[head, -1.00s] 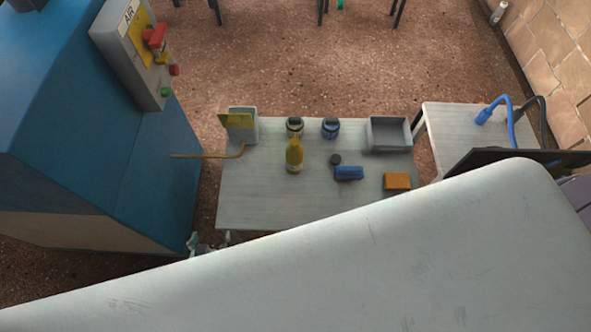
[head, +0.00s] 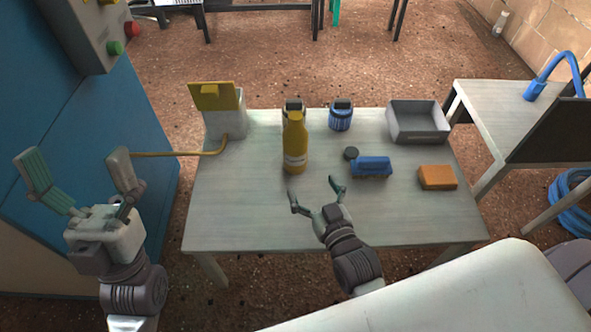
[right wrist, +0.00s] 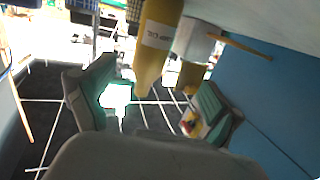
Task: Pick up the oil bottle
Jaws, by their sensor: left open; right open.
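The oil bottle (head: 295,147) is yellow with a pale label and stands upright on the grey table (head: 240,205), left of its middle. It also shows in the right wrist view (right wrist: 155,45), beyond and between the fingers. My right gripper (head: 316,190) is open and empty, on the near side of the bottle and apart from it. It also shows open in the right wrist view (right wrist: 150,105). My left gripper (head: 78,175) is open and empty, left of the table by the blue cabinet.
A dark-lidded jar (head: 293,106) stands behind the bottle, with a blue jar (head: 341,116) to its right. A blue block-like object (head: 371,167), small dark disc (head: 351,153), orange block (head: 437,177) and grey bin (head: 418,121) stand rightward. A grey box (head: 225,117) with yellow flap is at left.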

